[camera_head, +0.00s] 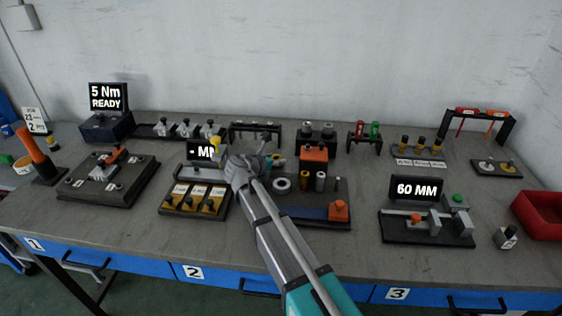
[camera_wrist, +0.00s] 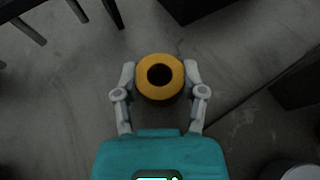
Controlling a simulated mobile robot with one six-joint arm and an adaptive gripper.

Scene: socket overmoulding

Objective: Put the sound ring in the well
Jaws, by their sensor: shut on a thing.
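My gripper (camera_wrist: 160,78) is shut on a yellow-orange ring (camera_wrist: 160,94), with a finger on each side of it. The ring's round dark hole faces the wrist camera. In the head view my wrist and gripper are over the middle of the bench, and my arm largely hides them. A small yellow-orange patch beside the wrist may be the ring. I cannot tell for certain which fixture has the well. A pale ring (camera_head: 282,184) lies on the dark central fixture (camera_head: 292,197), right of my arm.
An orange block (camera_head: 339,209) sits at that fixture's front right, with small cylinders (camera_head: 320,181) behind. A tray of yellow-based parts (camera_head: 196,200) stands left of my arm. A gauge reading 60 MM (camera_head: 417,190) and a red bin (camera_head: 541,214) are on the right.

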